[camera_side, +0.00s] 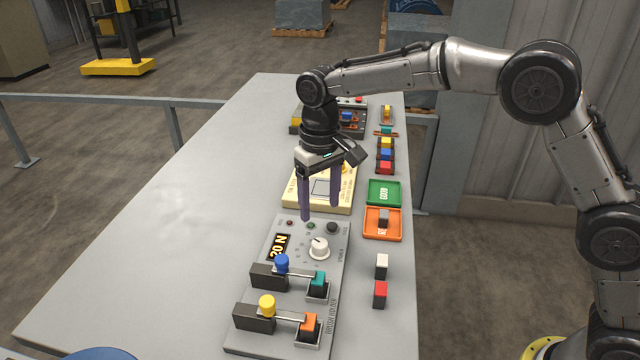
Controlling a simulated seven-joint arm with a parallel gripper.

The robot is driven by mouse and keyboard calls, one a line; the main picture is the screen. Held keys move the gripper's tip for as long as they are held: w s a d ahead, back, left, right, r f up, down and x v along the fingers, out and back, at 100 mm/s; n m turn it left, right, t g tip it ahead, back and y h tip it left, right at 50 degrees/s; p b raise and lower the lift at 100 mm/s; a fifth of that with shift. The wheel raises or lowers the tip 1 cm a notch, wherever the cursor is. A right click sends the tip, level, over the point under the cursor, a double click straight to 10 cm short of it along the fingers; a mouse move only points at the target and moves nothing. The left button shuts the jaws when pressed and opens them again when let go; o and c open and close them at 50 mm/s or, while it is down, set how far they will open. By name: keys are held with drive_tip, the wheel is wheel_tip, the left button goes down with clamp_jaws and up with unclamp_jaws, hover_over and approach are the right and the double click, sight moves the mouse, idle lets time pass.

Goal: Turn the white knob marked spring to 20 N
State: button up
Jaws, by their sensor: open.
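The white knob (319,249) sits on the grey brush holder panel (288,322), right of a small dark display (280,246) that reads 20 N in lit characters. The knob carries a pointer mark, but its exact setting is too small to read. My gripper (321,212) points down with its two purple fingers apart. It is empty and appears above the far end of the panel, beyond the knob and not touching it. A dark round button (332,228) and small indicator lights lie near the fingertips.
Blue (282,263) and yellow (267,306) knobs stand on holder arms nearer the camera. A cream box (300,196) lies behind the panel. Green (384,192) and orange (371,232) trays and loose white and red blocks lie to the right. The table's left side is clear.

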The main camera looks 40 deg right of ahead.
drive_tip(key=shift+r, duration=2.05)
drive_tip(key=s+d+r+m+t, duration=0.2)
drive_tip(key=s+d+r+t, duration=0.2)
drive_tip(key=s+d+r, duration=0.9)
drive_tip(key=s+d+f+t, duration=0.1)
drive_tip(key=s+d+f, duration=0.15)
drive_tip(key=s, duration=1.05)
drive_tip(key=s+d+f+n, duration=0.1)
drive_tip(key=s+f, duration=0.4)
drive_tip(key=f, duration=0.2)
drive_tip(key=shift+s+f+n+t, duration=0.15)
drive_tip(key=shift+f+n+t, duration=0.15)
drive_tip(key=shift+f, duration=0.1)
